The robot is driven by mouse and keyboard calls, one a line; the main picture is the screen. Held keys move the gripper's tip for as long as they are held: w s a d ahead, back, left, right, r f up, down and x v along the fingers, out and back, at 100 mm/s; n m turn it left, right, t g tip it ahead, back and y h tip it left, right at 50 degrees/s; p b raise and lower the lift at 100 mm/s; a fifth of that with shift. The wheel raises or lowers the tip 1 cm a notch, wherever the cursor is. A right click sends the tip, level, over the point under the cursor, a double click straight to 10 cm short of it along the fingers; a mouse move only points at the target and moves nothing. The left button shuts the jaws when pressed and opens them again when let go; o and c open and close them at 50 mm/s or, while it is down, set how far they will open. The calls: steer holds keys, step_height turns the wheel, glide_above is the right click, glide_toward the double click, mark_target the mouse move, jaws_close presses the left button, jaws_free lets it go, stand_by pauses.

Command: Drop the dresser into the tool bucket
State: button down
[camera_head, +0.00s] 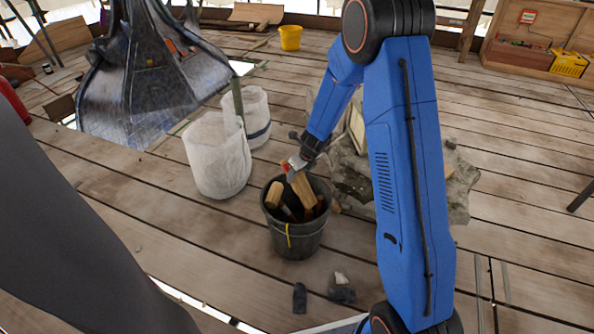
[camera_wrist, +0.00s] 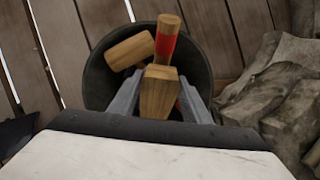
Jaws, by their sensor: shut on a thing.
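The dresser, a pale wooden block, shows between my gripper's fingers in the wrist view (camera_wrist: 158,92) and slants down into the bucket's mouth in the head view (camera_head: 303,192). My gripper (camera_head: 293,168) is shut on it, directly above the bucket; its two grey fingers flank the block in the wrist view (camera_wrist: 160,102). The tool bucket (camera_head: 296,241) is dark, with a yellow strip on its front, and stands upright on the planks; its rim rings the tools in the wrist view (camera_wrist: 88,80). I cannot tell whether the dresser touches the bucket's contents.
In the bucket lie a wooden mallet head (camera_wrist: 130,51) and a red-and-wood handle (camera_wrist: 168,40); whether that handle belongs to the dresser is unclear. White sacks (camera_head: 217,160) stand left, broken stone (camera_head: 455,185) lies right. Small dark pieces (camera_head: 300,297) lie in front.

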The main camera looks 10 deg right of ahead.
steer(key=shift+f, duration=2.05)
steer(key=c, duration=0.9)
jaws_free()
steer(key=shift+r, duration=0.1)
steer(key=v, duration=1.7)
steer(key=shift+r, duration=0.15)
